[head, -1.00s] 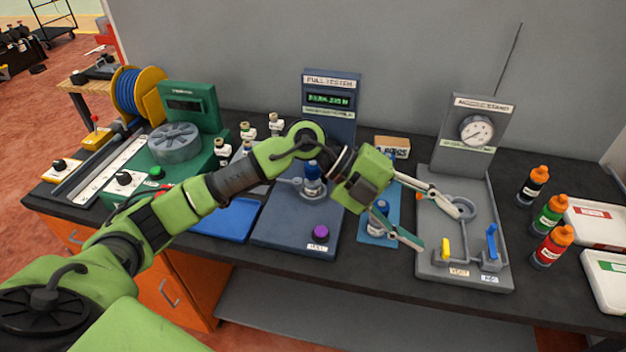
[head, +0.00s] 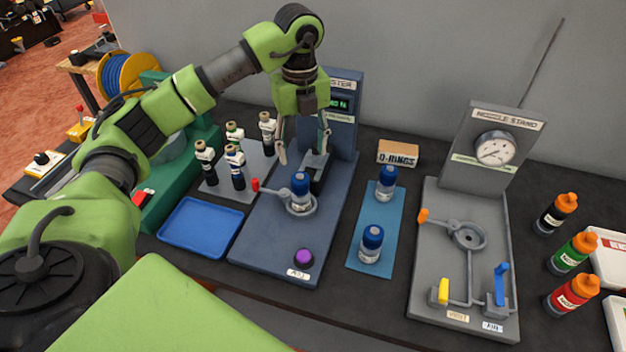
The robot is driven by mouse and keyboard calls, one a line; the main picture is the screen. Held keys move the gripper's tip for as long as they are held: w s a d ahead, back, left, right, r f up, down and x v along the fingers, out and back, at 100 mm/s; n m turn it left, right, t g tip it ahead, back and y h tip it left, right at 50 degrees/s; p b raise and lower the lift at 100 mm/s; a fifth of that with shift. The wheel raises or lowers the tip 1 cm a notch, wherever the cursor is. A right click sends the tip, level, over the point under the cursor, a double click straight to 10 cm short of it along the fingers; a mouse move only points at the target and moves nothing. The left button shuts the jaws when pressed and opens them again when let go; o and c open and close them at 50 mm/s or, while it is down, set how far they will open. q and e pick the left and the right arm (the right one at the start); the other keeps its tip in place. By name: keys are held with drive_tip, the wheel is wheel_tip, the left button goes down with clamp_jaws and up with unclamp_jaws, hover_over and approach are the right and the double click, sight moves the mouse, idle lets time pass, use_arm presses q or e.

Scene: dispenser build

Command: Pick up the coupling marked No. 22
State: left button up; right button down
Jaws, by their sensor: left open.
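Several couplings with black bodies and white upper parts (head: 235,168) stand upright on a grey plate (head: 214,190) at centre left. A blue-capped clear piece (head: 300,192) sits in the ring of the pull tester (head: 252,248). Two more blue-capped pieces, a near one (head: 371,244) and a far one (head: 386,183), stand on a blue mat (head: 382,215). The labels are too small to read, so I cannot tell which piece is No. 22. My left gripper (head: 303,155) points down, open and empty, over the back of the tester, right of the grey plate. My right gripper is not in view.
An empty blue tray (head: 200,228) lies in front of the grey plate. An O-rings box (head: 398,152) is behind the mat. Black, green and red bottles (head: 572,292) stand far right.

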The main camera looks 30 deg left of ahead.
sight(300, 178)
use_arm(q)
drive_tip(key=shift+s+f, duration=0.1)
drive_tip(key=shift+f, duration=0.35)
drive_tip(key=f+p, duration=0.1)
drive_tip(key=f, duration=0.1)
drive_tip(key=s+f, duration=0.1)
drive_tip(key=f, duration=0.1)
drive_tip(key=shift+s+f+p, duration=0.15)
drive_tip(key=shift+p, duration=0.2)
wheel_tip(300, 178, down, 2)
drive_tip(key=shift+f, duration=0.15)
drive_tip(key=shift+w+f, duration=0.25)
drive_tip(key=shift+w, duration=0.05)
drive_tip(key=shift+s+f+p, duration=0.2)
drive_tip(key=shift+f+p, duration=0.5)
drive_tip(key=shift+p, duration=0.3)
wheel_tip(300, 178, down, 3)
drive_tip(key=shift+f+p, duration=0.2)
drive_tip(key=shift+p, duration=0.45)
drive_tip(key=shift+f, duration=0.2)
clamp_jaws()
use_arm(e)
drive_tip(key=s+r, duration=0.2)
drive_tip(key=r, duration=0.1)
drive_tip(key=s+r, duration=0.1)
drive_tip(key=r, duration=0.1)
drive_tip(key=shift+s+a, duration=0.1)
